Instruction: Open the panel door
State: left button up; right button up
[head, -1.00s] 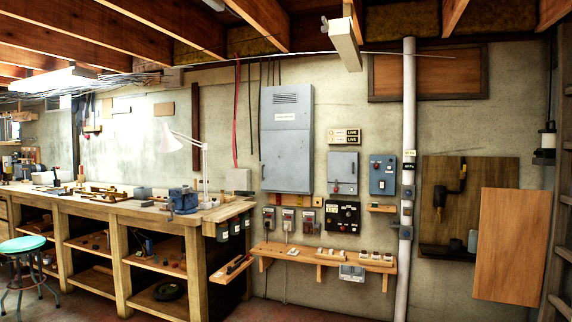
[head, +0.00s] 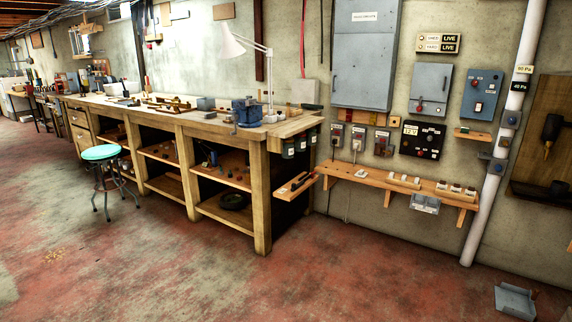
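A tall grey metal panel (head: 364,60) with a white label hangs on the wall right of centre. Its top is cut off by the frame. Its front looks shut. A smaller grey box (head: 430,88) with a red knob is mounted to its right, and its front also looks shut. A blue-grey box (head: 481,95) hangs farther right. Neither of my grippers is in view.
A long wooden workbench (head: 195,125) with a blue vise (head: 247,112) lines the wall at left. A teal stool (head: 100,153) stands before it. A wooden shelf (head: 400,185) runs below the panels. The foreground floor is clear, except a grey object (head: 515,300) at bottom right.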

aim_at(362, 63)
jog(key=i+l+z, duration=0.15)
jog(key=i, duration=0.6)
jog(key=i+z, duration=0.15)
jog(key=i, duration=0.6)
jog(key=i+z, duration=0.2)
jog(key=i, duration=0.6)
jog(key=i+j+z, duration=0.15)
jog(key=i, duration=0.6)
jog(key=j, duration=0.1)
